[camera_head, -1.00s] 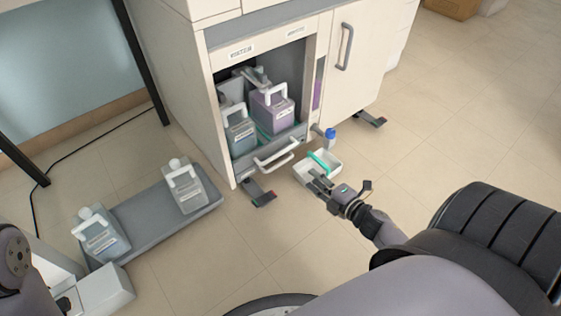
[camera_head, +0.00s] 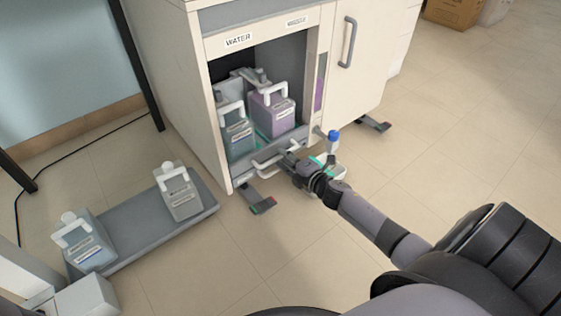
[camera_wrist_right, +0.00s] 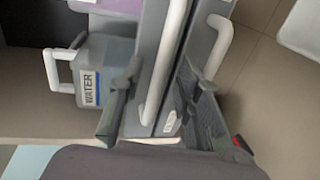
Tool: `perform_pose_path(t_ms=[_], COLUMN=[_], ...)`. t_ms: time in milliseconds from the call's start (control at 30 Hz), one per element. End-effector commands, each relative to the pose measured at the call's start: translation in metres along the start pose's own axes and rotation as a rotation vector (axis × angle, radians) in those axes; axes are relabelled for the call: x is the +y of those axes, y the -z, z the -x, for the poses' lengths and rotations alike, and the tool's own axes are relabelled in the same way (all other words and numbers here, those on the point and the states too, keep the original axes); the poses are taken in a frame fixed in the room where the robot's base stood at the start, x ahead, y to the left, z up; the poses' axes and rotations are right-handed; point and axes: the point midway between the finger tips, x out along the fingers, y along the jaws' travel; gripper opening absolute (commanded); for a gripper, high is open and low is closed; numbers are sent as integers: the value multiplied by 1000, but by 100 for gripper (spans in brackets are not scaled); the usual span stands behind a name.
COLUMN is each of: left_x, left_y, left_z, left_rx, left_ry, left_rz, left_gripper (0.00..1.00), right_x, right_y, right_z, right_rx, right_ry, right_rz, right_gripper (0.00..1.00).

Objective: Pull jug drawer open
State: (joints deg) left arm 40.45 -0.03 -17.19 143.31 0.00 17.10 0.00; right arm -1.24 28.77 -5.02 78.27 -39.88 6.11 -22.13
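The jug drawer (camera_head: 246,168) is a grey tray low in the cabinet, holding a grey-blue WATER jug (camera_head: 238,138) and a purple jug (camera_head: 273,116). White bar handles (camera_head: 264,164) sit at its front. My right gripper (camera_head: 284,159) is at the right end of these handles. In the right wrist view its two fingers (camera_wrist_right: 160,72) are apart, with one white bar handle (camera_wrist_right: 168,50) running between them. A second white handle (camera_wrist_right: 219,48) lies beyond the right finger. I cannot tell whether the fingers touch the bar. My left gripper is not in view.
A grey platform (camera_head: 150,228) with two jugs stands on the floor at left. A white tray and a blue-capped bottle (camera_head: 333,140) are beside my right gripper. The cabinet's feet (camera_head: 262,205) stick out forward. Floor in front of the drawer is mostly clear.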

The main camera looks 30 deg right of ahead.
Motion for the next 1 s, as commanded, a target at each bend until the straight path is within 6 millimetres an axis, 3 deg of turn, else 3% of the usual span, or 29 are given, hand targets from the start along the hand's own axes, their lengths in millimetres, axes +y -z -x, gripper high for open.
perform_pose_path(t_ms=[200,533,1000], left_x=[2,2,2], left_y=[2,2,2], left_z=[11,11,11], left_rx=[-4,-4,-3], left_ry=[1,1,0], left_rz=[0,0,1], left_gripper=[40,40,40], right_x=[-1,0,0], right_y=[0,0,0], right_z=[-20,-21,-21], right_rx=[-1,-1,0], right_ry=[0,1,1], right_rz=[-1,-1,-1], right_gripper=[31,31,0])
